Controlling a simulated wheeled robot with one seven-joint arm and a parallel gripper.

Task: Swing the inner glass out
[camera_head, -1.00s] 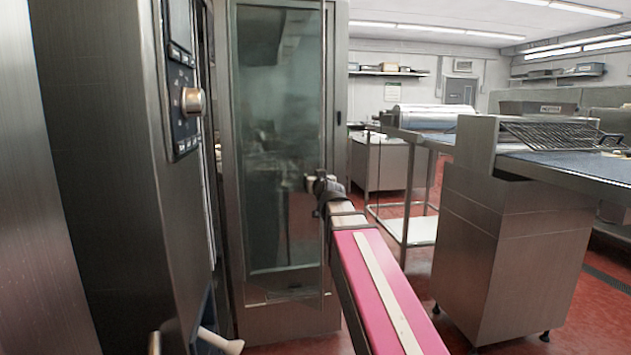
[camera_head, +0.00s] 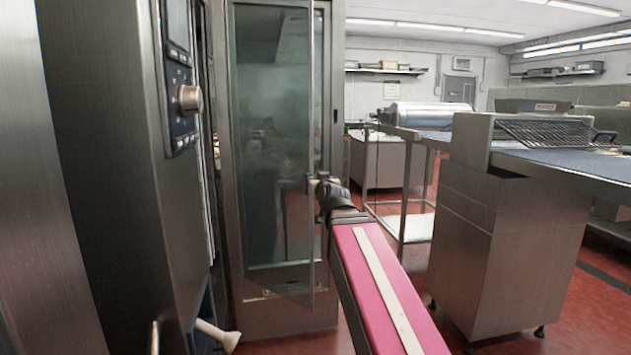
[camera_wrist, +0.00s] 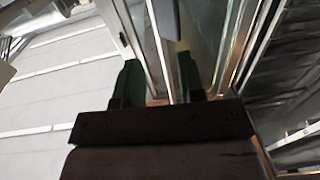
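The inner glass (camera_head: 272,140) is a tall, clear, slightly tinted pane in front of the metal door frame (camera_head: 334,110) in the head view. Its free right edge stands out from the frame, with a narrow gap between them. My gripper (camera_head: 315,187) is at this edge, at about mid-height. In the wrist view the two dark green fingers of my gripper (camera_wrist: 158,68) are spread apart, with bright edge strips and glass between and beyond them. I cannot tell whether either finger touches the pane. Part of the edge is hidden behind my gripper in the head view.
A steel control panel with a round knob (camera_head: 190,98) stands close on the left. A steel cabinet (camera_head: 505,225) and conveyor table (camera_head: 580,168) stand on the right. Red floor (camera_head: 405,262) shows between the door and cabinet.

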